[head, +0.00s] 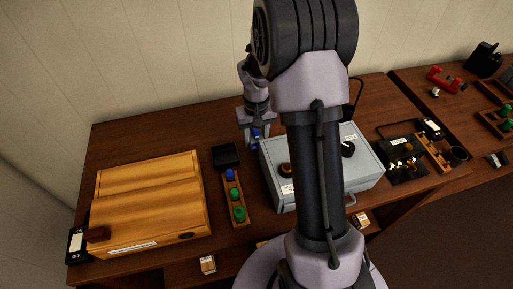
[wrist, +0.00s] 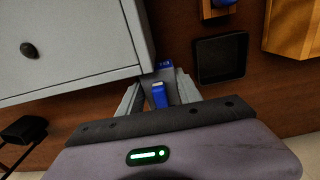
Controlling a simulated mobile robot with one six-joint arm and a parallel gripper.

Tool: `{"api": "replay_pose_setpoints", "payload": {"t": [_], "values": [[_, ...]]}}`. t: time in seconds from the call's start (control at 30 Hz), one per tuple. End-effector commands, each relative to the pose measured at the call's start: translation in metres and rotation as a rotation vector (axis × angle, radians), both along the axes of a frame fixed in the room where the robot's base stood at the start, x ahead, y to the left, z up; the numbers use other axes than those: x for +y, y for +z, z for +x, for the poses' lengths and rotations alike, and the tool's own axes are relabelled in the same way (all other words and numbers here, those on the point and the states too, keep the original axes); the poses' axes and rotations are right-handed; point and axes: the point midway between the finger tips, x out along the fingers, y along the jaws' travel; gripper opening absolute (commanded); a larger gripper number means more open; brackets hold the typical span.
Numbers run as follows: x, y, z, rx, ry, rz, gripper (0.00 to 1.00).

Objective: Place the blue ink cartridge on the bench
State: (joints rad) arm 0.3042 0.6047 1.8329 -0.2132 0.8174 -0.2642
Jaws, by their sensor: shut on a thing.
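The blue ink cartridge (head: 256,132) is between the fingers of my gripper (head: 255,140) in the head view. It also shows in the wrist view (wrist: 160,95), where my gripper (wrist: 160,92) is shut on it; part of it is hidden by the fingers. The wooden bench (head: 135,137) lies below, and the cartridge is beside the back left corner of the grey box. I cannot tell whether the cartridge touches the bench.
The grey box (head: 364,172) with knobs stands right of my gripper. A black square tray (head: 225,156) and a wooden rack (head: 237,214) with blue and green pieces are to the left. A large wooden box (head: 150,195) fills the left. The back left bench is bare.

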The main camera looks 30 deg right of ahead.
Motion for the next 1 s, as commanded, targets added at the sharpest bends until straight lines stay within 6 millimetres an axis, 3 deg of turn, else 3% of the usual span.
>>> {"api": "replay_pose_setpoints", "payload": {"t": [0.1, 0.2, 0.53, 0.57, 0.63, 1.0], "values": [[0.0, -0.027, -0.001, 0.003, -0.001, 0.002, 0.0], [0.0, -0.041, -0.001, 0.002, -0.001, 0.001, 0.0], [0.0, -0.043, 0.0, 0.001, 0.0, 0.0, 0.0], [0.0, -0.042, 0.0, 0.001, 0.0, 0.0, 0.47], [0.0, -0.042, 0.0, 0.001, 0.0, 0.0, 0.61], [0.0, -0.033, 0.0, -0.001, -0.001, 0.0, 0.63]]}}
